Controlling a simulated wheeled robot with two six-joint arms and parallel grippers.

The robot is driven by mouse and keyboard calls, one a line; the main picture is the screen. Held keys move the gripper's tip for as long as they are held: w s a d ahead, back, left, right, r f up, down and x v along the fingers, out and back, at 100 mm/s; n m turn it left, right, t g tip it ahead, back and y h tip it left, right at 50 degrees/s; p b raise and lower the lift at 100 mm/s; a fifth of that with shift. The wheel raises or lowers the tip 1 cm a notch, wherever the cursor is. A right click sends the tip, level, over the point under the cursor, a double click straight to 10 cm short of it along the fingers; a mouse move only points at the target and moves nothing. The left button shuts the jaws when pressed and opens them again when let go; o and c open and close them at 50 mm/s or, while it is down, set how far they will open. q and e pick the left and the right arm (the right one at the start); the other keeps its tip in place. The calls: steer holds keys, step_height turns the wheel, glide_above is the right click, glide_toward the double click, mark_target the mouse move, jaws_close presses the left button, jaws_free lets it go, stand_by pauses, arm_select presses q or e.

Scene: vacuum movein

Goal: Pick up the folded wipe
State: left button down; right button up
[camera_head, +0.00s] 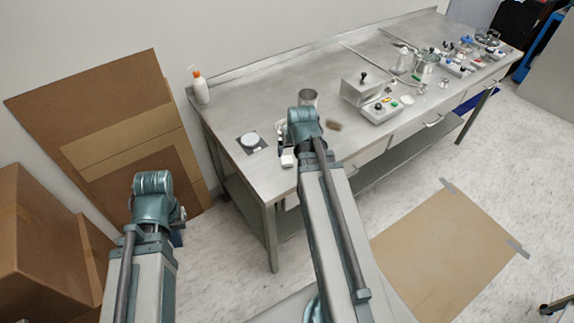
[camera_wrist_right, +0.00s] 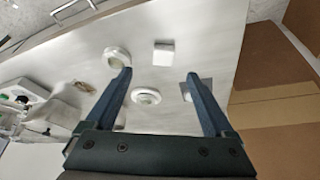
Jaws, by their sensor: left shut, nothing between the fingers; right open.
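The folded wipe looks to be the small white square (camera_wrist_right: 163,53) lying flat on the steel table in the right wrist view. In the head view a small white block (camera_head: 288,160) near the table's front left edge appears to be the same thing. My right gripper (camera_wrist_right: 158,73) is open and empty above the table; the wipe shows between and beyond its fingertips. In the head view my right wrist hides most of that gripper. My left gripper (camera_head: 178,237) is shut and empty, low left of the table, mostly hidden by its own wrist.
Two white ring-shaped items (camera_wrist_right: 116,56) (camera_wrist_right: 145,96) lie close to the right fingers. A dark square pad (camera_head: 243,149) bears a white disc. A metal cup (camera_head: 308,97), a brown item (camera_head: 334,126) and a white bottle (camera_head: 200,90) stand around. Devices crowd the table's right.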

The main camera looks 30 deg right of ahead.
mark_target(287, 159)
steer(key=b+x, duration=0.4)
steer(key=x, duration=0.1)
steer(key=shift+f, duration=0.25)
steer(key=shift+w, duration=0.1)
steer(key=b+x, duration=0.2)
steer(key=w+b+x, duration=0.1)
steer(key=b+x, duration=0.1)
steer(key=x, duration=0.1)
steer(key=shift+w+a+b, duration=0.1)
steer(key=shift+b, duration=0.2)
steer(key=shift+r, duration=0.1)
jaws_close()
